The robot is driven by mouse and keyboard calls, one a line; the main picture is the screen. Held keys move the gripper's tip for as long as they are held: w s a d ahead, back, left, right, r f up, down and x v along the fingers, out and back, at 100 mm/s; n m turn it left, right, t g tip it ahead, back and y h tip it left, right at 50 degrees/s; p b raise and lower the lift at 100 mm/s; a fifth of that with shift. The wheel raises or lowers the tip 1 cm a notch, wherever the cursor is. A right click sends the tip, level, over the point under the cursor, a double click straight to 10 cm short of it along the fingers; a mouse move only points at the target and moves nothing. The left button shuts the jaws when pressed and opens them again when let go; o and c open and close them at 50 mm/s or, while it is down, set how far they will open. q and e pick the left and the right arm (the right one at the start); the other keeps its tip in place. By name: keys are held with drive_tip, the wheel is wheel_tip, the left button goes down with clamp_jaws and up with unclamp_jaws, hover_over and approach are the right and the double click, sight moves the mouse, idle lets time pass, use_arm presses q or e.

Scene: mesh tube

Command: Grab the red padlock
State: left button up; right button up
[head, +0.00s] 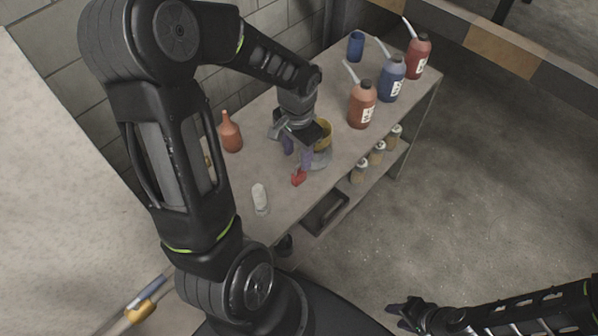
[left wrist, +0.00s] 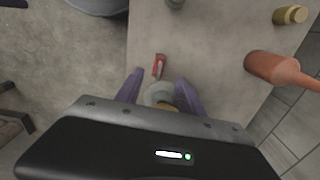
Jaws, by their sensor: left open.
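The red padlock (head: 299,177) is a small red object near the front edge of the workbench (head: 290,205). In the left wrist view the padlock (left wrist: 159,66) lies on the bench top, just beyond the fingertips. My left gripper (head: 297,154) points down over the bench, its purple fingers open; in the left wrist view its fingers (left wrist: 160,91) are apart, with a grey round object (left wrist: 158,94) visible between them. The padlock is not between the fingers. My right gripper (head: 402,316) is at the lower right, away from the bench; its jaw opening is unclear.
A yellow container (head: 323,134) stands close beside my left gripper. An orange bottle (head: 230,132) stands at the back, and a small white bottle (head: 260,197) near the front edge. Red and blue bottles (head: 391,80) and a blue cup (head: 355,46) occupy the far end.

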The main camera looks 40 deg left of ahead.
sight(299, 173)
use_arm(q)
drive_tip(key=shift+f, duration=1.25)
wheel_tip(299, 173, down, 5)
drive_tip(key=shift+w+d+f+p, duration=0.1)
drive_tip(key=shift+w+d+p, duration=0.05)
drive_tip(key=shift+p, duration=0.35)
drive_tip(key=shift+c, duration=0.4)
clamp_jaws()
